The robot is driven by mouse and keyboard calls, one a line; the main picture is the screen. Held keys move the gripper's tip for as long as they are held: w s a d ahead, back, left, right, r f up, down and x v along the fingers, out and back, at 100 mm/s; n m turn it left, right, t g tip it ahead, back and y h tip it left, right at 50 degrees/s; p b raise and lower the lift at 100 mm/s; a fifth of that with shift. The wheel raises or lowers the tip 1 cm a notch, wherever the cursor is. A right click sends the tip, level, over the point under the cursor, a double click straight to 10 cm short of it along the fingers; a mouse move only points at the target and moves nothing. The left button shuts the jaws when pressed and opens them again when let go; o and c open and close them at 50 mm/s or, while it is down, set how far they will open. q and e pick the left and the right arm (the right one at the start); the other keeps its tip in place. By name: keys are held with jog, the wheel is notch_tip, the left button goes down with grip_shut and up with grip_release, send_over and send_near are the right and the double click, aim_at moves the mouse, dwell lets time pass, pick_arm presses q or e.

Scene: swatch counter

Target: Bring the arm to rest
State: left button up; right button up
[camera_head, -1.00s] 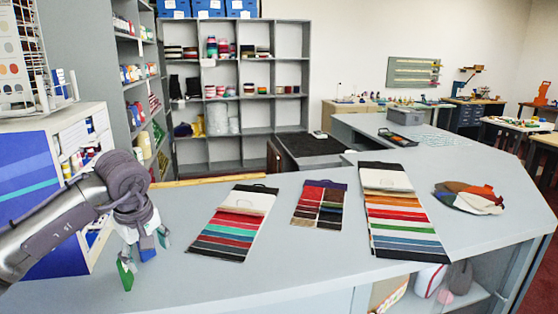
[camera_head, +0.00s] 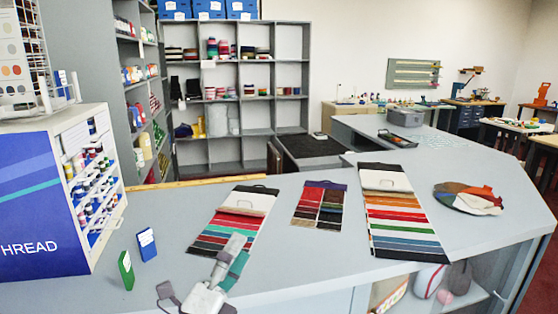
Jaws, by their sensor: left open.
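My left gripper (camera_head: 202,284) shows at the bottom of the head view, near the counter's front edge. Its grey fingers are spread, and I see nothing held between them. One finger overlaps the lower corner of the left swatch card (camera_head: 240,208) in the picture. I cannot tell its height above the counter. The rest of my left arm is out of the picture. My right gripper is not in view.
A small green box (camera_head: 126,270) and a blue box (camera_head: 147,244) stand upright on the grey counter (camera_head: 300,265), left of the gripper. A thread cabinet (camera_head: 40,215) stands at far left. More swatch cards (camera_head: 320,204) (camera_head: 400,212) and a fabric bundle (camera_head: 468,198) lie to the right.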

pick_arm(q)
jog(key=s+a+f+n+g+y, duration=0.4)
jog(key=a+f+n+y, duration=0.2)
jog(key=f+n, duration=0.4)
jog(key=s+a+f+n+g+y, duration=0.3)
jog(key=a+f+n+y, duration=0.4)
jog(key=f, duration=0.5)
jog(key=s+f+n+g+h, duration=0.1)
jog(key=s+f+n+g, duration=0.4)
jog(key=s, duration=0.5)
jog(key=s+f+n+g+h, duration=0.1)
jog(key=s+f+n+g, duration=0.1)
jog(key=s+f+g, duration=0.6)
jog(key=s+f+t, duration=0.2)
jog(key=s+f, duration=0.1)
jog(key=f, duration=2.1)
jog(key=s+a+f+g, duration=0.1)
jog(key=s+a+f, duration=0.2)
jog(key=s+f, duration=1.3)
jog(key=shift+s+f, duration=0.2)
jog(key=shift+s, duration=0.15)
